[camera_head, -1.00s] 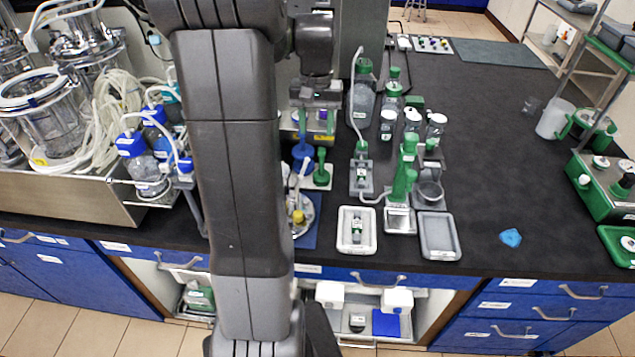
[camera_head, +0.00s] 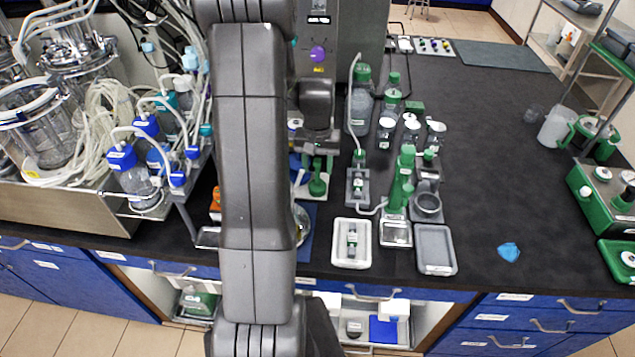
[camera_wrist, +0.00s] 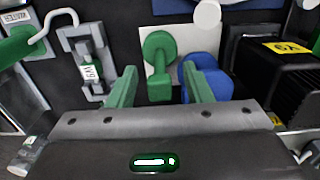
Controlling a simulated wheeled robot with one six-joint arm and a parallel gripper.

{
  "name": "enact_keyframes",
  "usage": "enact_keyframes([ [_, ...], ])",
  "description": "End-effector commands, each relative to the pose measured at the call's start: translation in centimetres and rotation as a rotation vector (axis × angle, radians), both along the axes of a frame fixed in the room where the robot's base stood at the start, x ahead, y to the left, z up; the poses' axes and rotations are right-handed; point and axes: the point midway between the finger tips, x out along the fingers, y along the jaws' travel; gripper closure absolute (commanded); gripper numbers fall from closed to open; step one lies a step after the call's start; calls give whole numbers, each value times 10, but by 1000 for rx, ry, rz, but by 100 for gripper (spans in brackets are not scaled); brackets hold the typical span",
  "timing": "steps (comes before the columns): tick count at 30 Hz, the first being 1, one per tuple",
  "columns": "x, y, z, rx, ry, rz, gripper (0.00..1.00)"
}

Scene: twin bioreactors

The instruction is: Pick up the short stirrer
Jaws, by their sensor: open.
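My gripper (camera_wrist: 160,84) is open, its two green fingers apart in the wrist view. Between them is a green piece (camera_wrist: 159,46) with a round disc and a small block, at a white plate (camera_wrist: 150,75). It also shows below my wrist in the head view (camera_head: 318,186). A blue piece (camera_wrist: 208,68) sits beside it, partly covered by the right finger. These two look like stirrers; I cannot tell which is the short one. The fingers appear apart from the green piece, but the height gap is unclear.
A grey holder with a labelled tube (camera_wrist: 88,68) stands left of the fingers. A black ribbed box (camera_wrist: 272,85) is close on the right. In the head view, a white tray (camera_head: 351,258) and a grey tray (camera_head: 436,262) lie near the bench edge.

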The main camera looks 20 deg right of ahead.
Motion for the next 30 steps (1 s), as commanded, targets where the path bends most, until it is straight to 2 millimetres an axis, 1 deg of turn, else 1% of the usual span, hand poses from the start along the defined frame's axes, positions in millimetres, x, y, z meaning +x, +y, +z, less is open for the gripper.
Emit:
enact_keyframes([
  [5,0,0,-1,0,0,0,55],
  [6,0,0,-1,0,0,0,56],
  [11,0,0,0,0,-1,0,88],
  [12,0,0,0,0,-1,0,96],
  [13,0,0,0,0,-1,0,100],
  [24,1,0,2,-1,-3,0,100],
  [26,1,-1,7,-2,-5,0,100],
  [30,1,-1,27,-3,-7,0,100],
])
